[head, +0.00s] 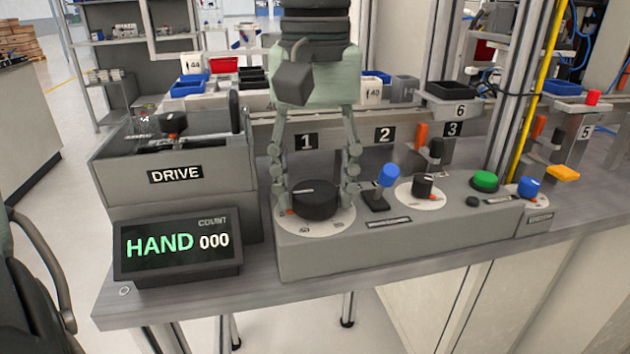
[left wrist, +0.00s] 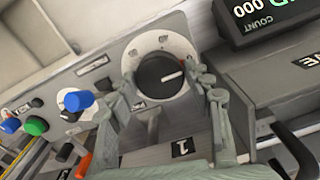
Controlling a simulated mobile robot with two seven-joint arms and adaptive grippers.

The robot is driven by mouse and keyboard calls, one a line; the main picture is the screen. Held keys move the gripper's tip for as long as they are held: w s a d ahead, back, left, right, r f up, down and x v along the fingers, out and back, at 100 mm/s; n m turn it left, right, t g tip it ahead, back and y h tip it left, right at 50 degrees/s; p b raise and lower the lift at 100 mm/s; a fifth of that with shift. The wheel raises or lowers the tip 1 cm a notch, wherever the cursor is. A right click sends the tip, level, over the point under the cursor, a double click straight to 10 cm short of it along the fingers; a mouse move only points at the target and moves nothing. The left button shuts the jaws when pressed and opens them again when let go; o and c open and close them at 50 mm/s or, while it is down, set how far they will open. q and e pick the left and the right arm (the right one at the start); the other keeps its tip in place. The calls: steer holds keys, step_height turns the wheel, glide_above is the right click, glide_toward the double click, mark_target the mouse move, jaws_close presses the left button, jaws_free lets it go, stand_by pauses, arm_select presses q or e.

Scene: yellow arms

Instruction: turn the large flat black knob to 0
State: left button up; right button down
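The large flat black knob (head: 316,203) sits on a round white dial plate (head: 318,228) at the left end of the grey control panel. Its white pointer line points left in the head view. In the left wrist view the knob (left wrist: 158,78) shows this line pointing right. The dial's small labels are too small to read. My left gripper (head: 316,204) reaches down from above, its fingers spread on either side of the knob. The fingertips are close to the knob's sides, with what looks like a narrow gap. My right gripper is not in view.
A display (head: 178,245) left of the knob reads HAND and 000. Behind it stands a grey DRIVE box (head: 175,175). Right of the knob are a blue-topped lever (head: 387,176), a smaller black knob (head: 423,187), a green button (head: 485,180) and a blue knob (head: 529,186).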

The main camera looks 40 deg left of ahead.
mark_target(315, 191)
arm_select(q)
steer(key=shift+o, duration=1.4)
step_height(315, 191, up, 12)
